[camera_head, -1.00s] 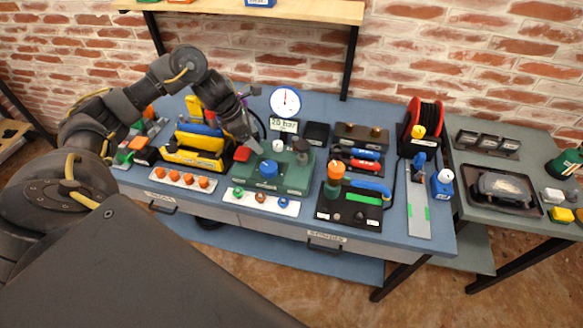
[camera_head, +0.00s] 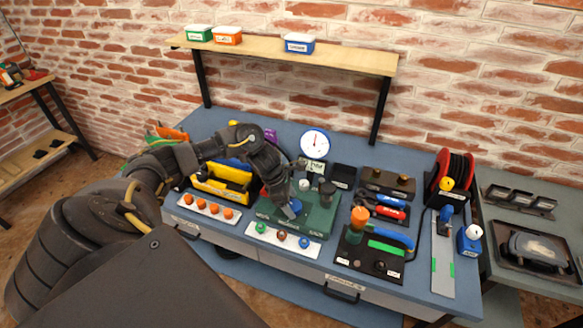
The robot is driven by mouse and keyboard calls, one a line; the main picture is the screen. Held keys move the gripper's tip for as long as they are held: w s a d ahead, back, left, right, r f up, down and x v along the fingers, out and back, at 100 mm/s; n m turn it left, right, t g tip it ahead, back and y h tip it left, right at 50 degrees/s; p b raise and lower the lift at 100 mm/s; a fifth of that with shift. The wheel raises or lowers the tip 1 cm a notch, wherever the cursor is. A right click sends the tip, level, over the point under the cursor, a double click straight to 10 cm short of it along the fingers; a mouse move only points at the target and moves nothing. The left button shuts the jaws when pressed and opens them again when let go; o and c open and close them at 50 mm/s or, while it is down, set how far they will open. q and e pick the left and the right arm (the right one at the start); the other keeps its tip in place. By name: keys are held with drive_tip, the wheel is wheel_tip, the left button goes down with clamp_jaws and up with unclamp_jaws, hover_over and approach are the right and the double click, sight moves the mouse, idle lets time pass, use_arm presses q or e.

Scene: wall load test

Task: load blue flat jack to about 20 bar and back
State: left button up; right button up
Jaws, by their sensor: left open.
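My left gripper (camera_head: 288,211) points down at the blue knob (camera_head: 296,206) on the green console (camera_head: 318,222). Its fingers overlap the knob in the picture; I cannot tell whether they touch it. The jaws are open. A round white gauge (camera_head: 315,142) stands behind the console, its needle too small to read surely. Below it is a card (camera_head: 316,167), its text too small to read now. I cannot pick out a blue flat jack. My right gripper is not in view.
A white strip with orange knobs (camera_head: 212,209) and a yellow caddy (camera_head: 222,185) lie to the left. A black board with an orange-topped post (camera_head: 360,216) and a red hose reel (camera_head: 452,172) stand to the right.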

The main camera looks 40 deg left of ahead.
use_arm(q)
drive_tip(key=shift+w+d+f, duration=0.1)
drive_tip(key=shift+d+f, duration=0.05)
drive_tip(key=shift+f, duration=0.3)
drive_tip(key=c, duration=1)
drive_tip(key=shift+o, duration=0.2)
